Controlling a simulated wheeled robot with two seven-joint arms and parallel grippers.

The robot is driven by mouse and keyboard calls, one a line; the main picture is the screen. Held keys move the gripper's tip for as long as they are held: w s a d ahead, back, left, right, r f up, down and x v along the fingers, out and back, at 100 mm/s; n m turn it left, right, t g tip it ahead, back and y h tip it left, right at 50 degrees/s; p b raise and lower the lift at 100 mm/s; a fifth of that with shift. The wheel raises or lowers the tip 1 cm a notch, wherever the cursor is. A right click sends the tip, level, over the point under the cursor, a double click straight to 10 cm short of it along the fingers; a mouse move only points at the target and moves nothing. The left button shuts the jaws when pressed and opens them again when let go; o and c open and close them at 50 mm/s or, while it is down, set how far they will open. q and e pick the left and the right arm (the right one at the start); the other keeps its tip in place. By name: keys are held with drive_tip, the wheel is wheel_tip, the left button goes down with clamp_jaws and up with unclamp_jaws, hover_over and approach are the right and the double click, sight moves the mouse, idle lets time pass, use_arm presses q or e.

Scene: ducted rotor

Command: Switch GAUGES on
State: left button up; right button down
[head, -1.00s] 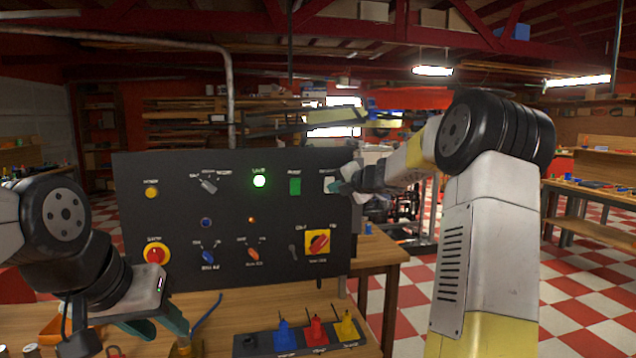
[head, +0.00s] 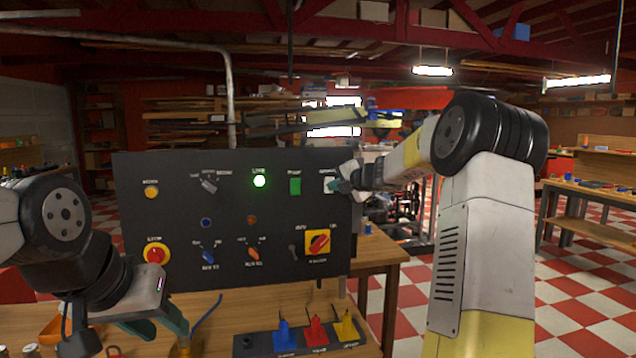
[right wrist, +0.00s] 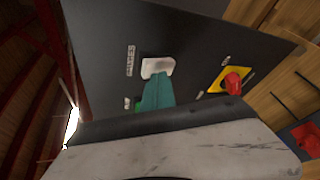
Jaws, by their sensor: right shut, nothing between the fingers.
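The black control panel (head: 180,275) stands upright on the bench. The GAUGES switch is a white rocker (head: 329,184) at the panel's upper right; its label reads GAUGES in the right wrist view, where the white rocker (right wrist: 158,67) shows just beyond my fingertips. My right gripper (head: 342,186) is shut and empty, its green fingers (right wrist: 155,92) at the lower edge of the rocker. I cannot tell whether they touch it. The fingers partly cover the rocker, and its position is unclear. My left gripper (head: 178,325) hangs low at the left, over the bench, away from the panel.
A green rocker (head: 295,186) and a lit green lamp (head: 259,181) are left of the GAUGES switch. Below is a red rotary switch on a yellow plate (head: 318,242). A red stop button (head: 155,254) is at lower left. Blue, red and yellow levers stand on a block (head: 262,343) in front.

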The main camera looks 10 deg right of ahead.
drive_tip(key=shift+w+r, duration=0.2)
drive_tip(key=shift+w, duration=0.2)
idle(0.8)
drive_tip(key=shift+s+f, duration=0.4)
drive_tip(key=shift+s, duration=0.45)
drive_tip(key=shift+s+d+f, duration=0.1)
drive_tip(key=shift+s+f, duration=0.25)
drive_tip(key=shift+s, duration=0.4)
drive_tip(key=shift+s+a+f, duration=0.1)
drive_tip(key=shift+s+f, duration=0.25)
drive_tip(key=shift+s, duration=0.4)
drive_tip(key=shift+s+d+f, duration=0.1)
drive_tip(key=shift+s+f, duration=0.25)
drive_tip(key=shift+s, duration=0.4)
